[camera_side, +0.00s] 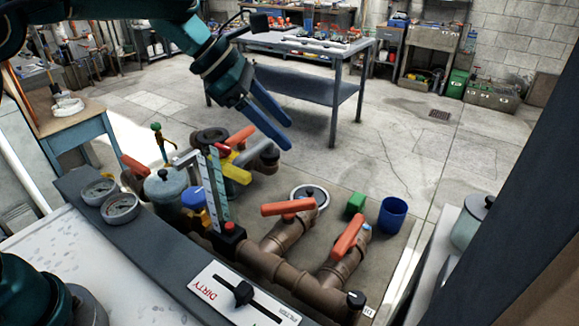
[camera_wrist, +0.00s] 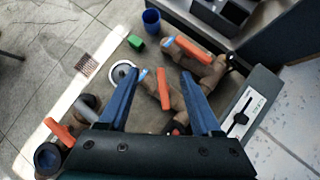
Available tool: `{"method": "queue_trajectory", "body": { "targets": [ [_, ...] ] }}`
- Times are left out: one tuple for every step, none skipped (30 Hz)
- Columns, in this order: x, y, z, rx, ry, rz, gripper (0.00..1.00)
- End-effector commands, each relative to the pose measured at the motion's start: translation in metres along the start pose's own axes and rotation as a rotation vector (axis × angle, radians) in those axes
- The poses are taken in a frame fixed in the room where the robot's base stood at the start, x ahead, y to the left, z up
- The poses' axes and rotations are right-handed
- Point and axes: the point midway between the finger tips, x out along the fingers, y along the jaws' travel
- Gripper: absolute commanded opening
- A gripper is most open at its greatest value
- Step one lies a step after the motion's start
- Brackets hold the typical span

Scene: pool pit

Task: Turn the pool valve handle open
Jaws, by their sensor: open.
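Several valve handles show, and I cannot tell which one is the pool valve handle. One orange handle (camera_side: 288,207) sits on a brown pipe in the middle; in the wrist view it (camera_wrist: 163,89) lies between my fingers' lines, below. A second orange handle (camera_side: 347,236) is on the right-hand pipe, also in the wrist view (camera_wrist: 193,47). Other orange handles (camera_side: 133,165) (camera_side: 241,136) and a yellow handle (camera_side: 236,172) are at the left. My gripper (camera_side: 288,136) is open and empty above the pipes, fingers spread in the wrist view (camera_wrist: 165,76), apparently touching no handle.
A green block (camera_side: 356,204) and a blue cup (camera_side: 392,215) stand right of the valves. A clear flow gauge (camera_side: 212,190) rises among the pipes. Two dial gauges (camera_side: 120,207) lie on the ledge. A metal table (camera_side: 332,55) stands behind; open floor (camera_side: 400,145) lies to the right.

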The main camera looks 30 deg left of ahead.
Motion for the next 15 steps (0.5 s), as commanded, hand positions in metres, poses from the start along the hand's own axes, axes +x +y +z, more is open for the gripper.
{"method": "queue_trajectory", "body": {
  "targets": [
    [0.019, 0.002, -0.016, 0.041, 0.07, -0.034, 0.65],
    [0.027, 0.002, -0.025, 0.063, 0.106, -0.052, 0.65],
    [0.037, 0.003, -0.036, 0.088, 0.149, -0.073, 0.65],
    [0.045, 0.003, -0.043, 0.1, 0.176, -0.088, 0.65],
    [0.051, 0.002, -0.05, 0.11, 0.199, -0.1, 0.65],
    [0.059, 0.002, -0.057, 0.117, 0.224, -0.115, 0.65],
    [0.064, 0.001, -0.062, 0.119, 0.239, -0.124, 0.65],
    [0.068, 0.001, -0.065, 0.119, 0.248, -0.132, 0.65],
    [0.073, -0.001, -0.069, 0.116, 0.257, -0.142, 0.65],
    [0.076, -0.002, -0.072, 0.113, 0.262, -0.148, 0.65],
    [0.079, -0.004, -0.074, 0.111, 0.266, -0.154, 0.65],
    [0.082, -0.005, -0.076, 0.108, 0.271, -0.16, 0.65],
    [0.084, -0.006, -0.077, 0.107, 0.272, -0.162, 0.65],
    [0.086, -0.006, -0.078, 0.107, 0.273, -0.164, 0.65],
    [0.09, -0.007, -0.08, 0.107, 0.274, -0.166, 0.65]
  ]
}}
